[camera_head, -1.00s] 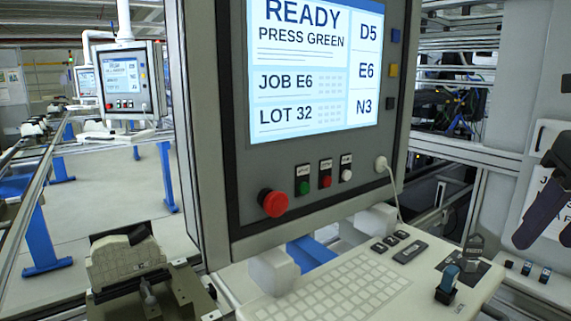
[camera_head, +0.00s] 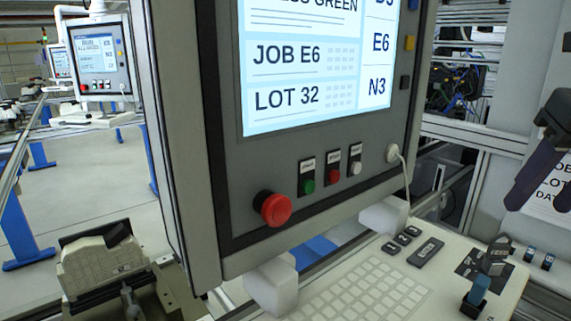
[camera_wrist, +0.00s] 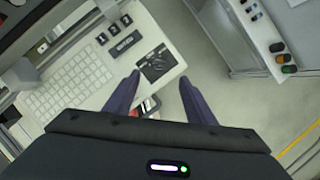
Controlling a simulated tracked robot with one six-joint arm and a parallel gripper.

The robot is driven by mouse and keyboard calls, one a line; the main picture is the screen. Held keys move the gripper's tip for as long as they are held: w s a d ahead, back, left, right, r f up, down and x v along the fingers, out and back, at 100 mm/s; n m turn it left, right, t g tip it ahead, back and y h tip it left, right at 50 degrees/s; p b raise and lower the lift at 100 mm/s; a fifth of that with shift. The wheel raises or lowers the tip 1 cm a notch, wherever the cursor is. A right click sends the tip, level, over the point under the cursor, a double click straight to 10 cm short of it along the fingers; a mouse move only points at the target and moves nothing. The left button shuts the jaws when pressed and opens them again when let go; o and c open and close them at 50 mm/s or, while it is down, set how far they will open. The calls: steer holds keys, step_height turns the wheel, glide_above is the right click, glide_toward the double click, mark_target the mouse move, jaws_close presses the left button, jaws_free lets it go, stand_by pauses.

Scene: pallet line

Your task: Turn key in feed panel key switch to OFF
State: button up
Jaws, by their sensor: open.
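The feed panel's key switch seems to be the dark plate (camera_head: 468,264) with a grey key-like piece (camera_head: 495,256) on the right of the white keyboard shelf. The wrist view shows a dark plate (camera_wrist: 155,63) there; its markings and the key's position are too small to read. My gripper (camera_wrist: 160,78) is open, its two dark fingers pointing at the shelf's edge, one on each side of the plate in the picture. The gap between them looks empty. In the head view my gripper (camera_head: 540,190) is at the right edge, above and to the right of the shelf, apart from it.
A blue-topped lever (camera_head: 478,288) stands in front of the plate. The screen panel (camera_head: 150,150) rises behind the keyboard (camera_head: 360,295), with a red mushroom button (camera_head: 273,208). A box with coloured buttons (camera_wrist: 282,58) is at the wrist view's right. Open floor shows between.

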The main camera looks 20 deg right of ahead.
mark_target(501, 244)
steer(key=x, duration=1.3)
steer(key=shift+w+f, duration=0.1)
steer(key=shift+f, duration=0.2)
steer(key=shift+c, duration=0.6)
steer(key=c, duration=1)
